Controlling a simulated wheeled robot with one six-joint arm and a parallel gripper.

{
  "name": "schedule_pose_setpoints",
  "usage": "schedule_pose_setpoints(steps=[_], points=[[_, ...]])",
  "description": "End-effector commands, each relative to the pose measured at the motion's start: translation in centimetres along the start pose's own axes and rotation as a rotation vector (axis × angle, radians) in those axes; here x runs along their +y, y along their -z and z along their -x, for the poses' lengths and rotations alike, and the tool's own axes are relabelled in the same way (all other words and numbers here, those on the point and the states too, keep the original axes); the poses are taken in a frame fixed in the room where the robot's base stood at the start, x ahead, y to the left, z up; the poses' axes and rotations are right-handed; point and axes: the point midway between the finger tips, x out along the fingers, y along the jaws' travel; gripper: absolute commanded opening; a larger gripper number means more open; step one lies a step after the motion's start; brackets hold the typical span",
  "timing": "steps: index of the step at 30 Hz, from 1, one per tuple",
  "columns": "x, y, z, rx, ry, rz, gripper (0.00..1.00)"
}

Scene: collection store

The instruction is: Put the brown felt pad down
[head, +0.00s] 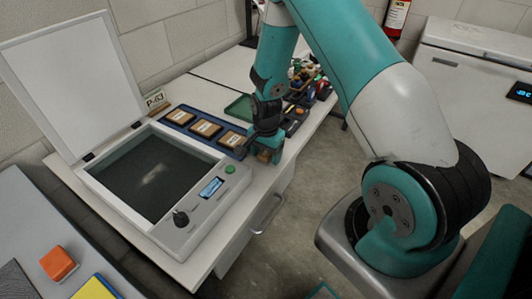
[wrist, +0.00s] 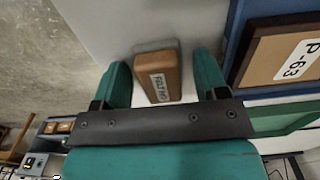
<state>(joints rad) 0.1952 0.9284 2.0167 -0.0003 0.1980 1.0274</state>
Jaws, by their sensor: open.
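The brown felt pad (wrist: 160,75) is a small brown block with a white label. In the wrist view it lies on the white table top between my gripper's fingers (wrist: 162,78). My gripper is open, with a gap showing at the pad's right side; contact on the left is hard to tell. In the head view my gripper (head: 264,150) is low over the table near its front edge, and the brown pad (head: 265,157) shows partly behind the fingers.
A blue tray (head: 187,132) with labelled brown squares lies just left of my gripper. A grey box with a raised lid (head: 75,75) and a control panel (head: 212,188) stands further left. A green tray (head: 240,107) and small coloured items are behind. The drawer handle (head: 268,214) juts out in front.

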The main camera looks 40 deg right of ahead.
Motion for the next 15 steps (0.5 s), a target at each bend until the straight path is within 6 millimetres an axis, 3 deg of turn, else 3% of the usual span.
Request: schedule_pose_setpoints(steps=[5,15], points=[[-0.1,0.1,2.2,0.002,0.004,0.000,0.67],[-0.1,0.1,9.5,0.003,0.006,0.000,0.67]])
